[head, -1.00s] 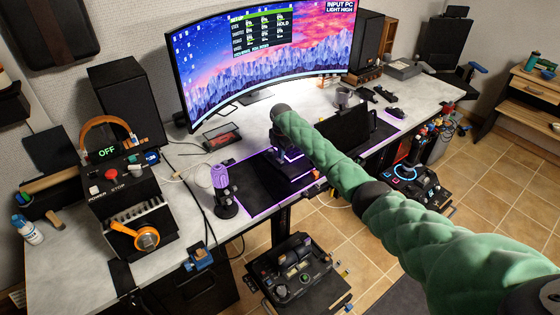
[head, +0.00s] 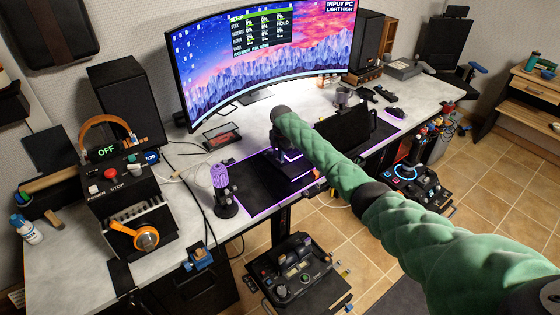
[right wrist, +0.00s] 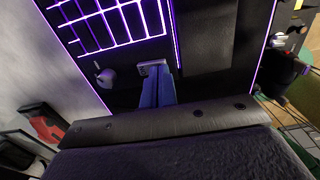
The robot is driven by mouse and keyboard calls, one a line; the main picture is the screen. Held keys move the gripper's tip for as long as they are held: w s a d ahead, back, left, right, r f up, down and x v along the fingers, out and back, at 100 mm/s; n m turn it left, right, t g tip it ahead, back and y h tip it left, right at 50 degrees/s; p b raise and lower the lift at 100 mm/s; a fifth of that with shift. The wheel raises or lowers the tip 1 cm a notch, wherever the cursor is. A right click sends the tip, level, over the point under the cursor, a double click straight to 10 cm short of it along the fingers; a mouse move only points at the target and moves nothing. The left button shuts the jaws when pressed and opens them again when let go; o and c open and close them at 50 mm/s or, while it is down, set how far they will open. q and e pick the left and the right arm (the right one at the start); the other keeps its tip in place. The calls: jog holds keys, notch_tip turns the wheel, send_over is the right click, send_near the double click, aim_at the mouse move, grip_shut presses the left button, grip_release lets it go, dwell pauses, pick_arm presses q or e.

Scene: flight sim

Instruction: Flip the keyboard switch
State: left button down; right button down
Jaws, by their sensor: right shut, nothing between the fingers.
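The keyboard (right wrist: 112,28) shows at the top of the right wrist view as a dark slab with a grid of glowing purple lines. A small grey switch plate (right wrist: 152,67) lies just below its lit grid. My right gripper (right wrist: 156,76) is shut, its blue fingers side by side with their tips at the plate. I cannot tell whether they press on it. In the head view my right gripper (head: 286,148) points down over the mat, and the wrist and arm hide most of the keyboard. My left gripper is not in view.
The black desk mat (head: 248,192) has a purple glowing edge. A purple microphone (head: 221,178) stands left of it, with a red-screened device (head: 221,136) behind. A dark screen (head: 345,131) stands right of my gripper, and the curved monitor (head: 265,60) is behind. A control box (head: 121,188) reads OFF.

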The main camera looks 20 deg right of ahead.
jog(key=shift+s+f+b, duration=0.1)
jog(key=shift+f+b, duration=0.2)
jog(key=shift+f, duration=0.25)
dwell(0.4)
jog(key=shift+r+p, duration=0.65)
jog(key=shift+r, duration=0.05)
jog(key=shift+r+p, duration=2.05)
jog(key=shift+r, duration=0.75)
jog(key=shift+f, duration=0.1)
